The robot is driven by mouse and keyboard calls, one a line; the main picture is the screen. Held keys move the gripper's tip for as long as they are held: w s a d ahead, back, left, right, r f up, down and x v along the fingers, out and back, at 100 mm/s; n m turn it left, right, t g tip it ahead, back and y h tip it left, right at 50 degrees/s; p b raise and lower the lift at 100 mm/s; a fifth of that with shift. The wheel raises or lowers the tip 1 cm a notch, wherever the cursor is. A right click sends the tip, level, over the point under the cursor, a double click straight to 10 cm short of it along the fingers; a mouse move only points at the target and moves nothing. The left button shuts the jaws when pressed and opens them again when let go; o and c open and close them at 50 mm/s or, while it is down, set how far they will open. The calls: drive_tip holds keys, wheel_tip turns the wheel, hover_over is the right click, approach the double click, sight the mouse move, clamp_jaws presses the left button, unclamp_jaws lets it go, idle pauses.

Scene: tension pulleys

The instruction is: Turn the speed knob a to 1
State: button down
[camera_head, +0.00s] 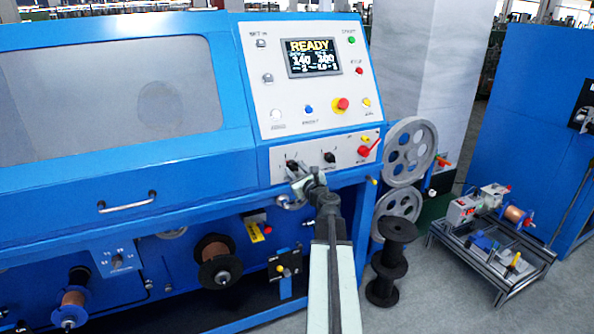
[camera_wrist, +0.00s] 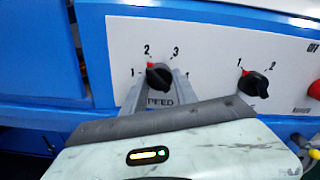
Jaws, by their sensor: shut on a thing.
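The speed knob (camera_wrist: 159,77) is black with a red mark and sits above the SPEED label on the white panel in the wrist view. Its red mark points to the upper left, toward the 1 and 2 side of the dial; I cannot tell the exact setting. My gripper (camera_wrist: 157,84) has one finger on each side of the knob and is shut on it. The fingers hide part of the knob's sides. In the head view, the knob (camera_head: 291,164) shows small at the panel's lower left, with my gripper (camera_head: 299,178) in front of it.
A second black knob (camera_wrist: 253,83) with marks 1 and 2 is to the right. A red switch (camera_wrist: 315,89) lies farther right. The display (camera_head: 314,58) reads READY. A blue ledge runs below the panel. A black spool (camera_head: 397,228) stands right of my arm.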

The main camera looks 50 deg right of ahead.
drive_tip(key=n, duration=0.4)
drive_tip(key=shift+d+n, duration=0.1)
drive_tip(key=shift+n, duration=0.2)
drive_tip(key=shift+s+n, duration=0.1)
drive_tip(key=shift+n, duration=1.8)
drive_tip(key=c, duration=0.9)
unclamp_jaws()
drive_tip(key=shift+c, duration=0.2)
drive_tip(key=v, duration=0.7)
drive_tip(key=shift+s, duration=0.35)
